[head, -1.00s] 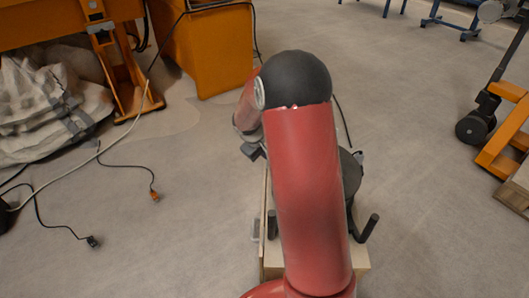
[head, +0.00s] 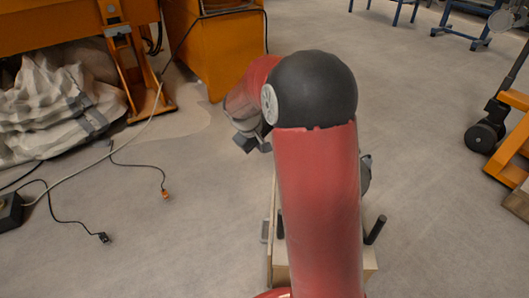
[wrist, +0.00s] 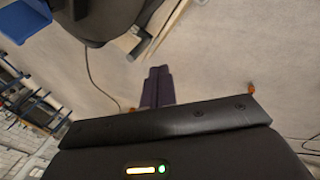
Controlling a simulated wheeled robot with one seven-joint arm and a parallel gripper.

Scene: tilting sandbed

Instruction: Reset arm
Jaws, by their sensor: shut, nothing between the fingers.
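My red arm with its black elbow fills the middle of the head view, and the forearm bends away to the left over the floor. My gripper (wrist: 158,73) shows in the wrist view as two dark fingers side by side, closed together with nothing between them. Bare floor lies behind the fingertips in that view. In the head view the end of the arm is partly hidden behind the elbow, and the fingers cannot be made out.
An orange machine (head: 60,36) and an orange cabinet (head: 215,50) stand at the upper left, beside white sacks (head: 60,105). Cables with plugs (head: 103,238) lie on the left floor. An orange pallet truck (head: 512,140) is at the right. The floor between is clear.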

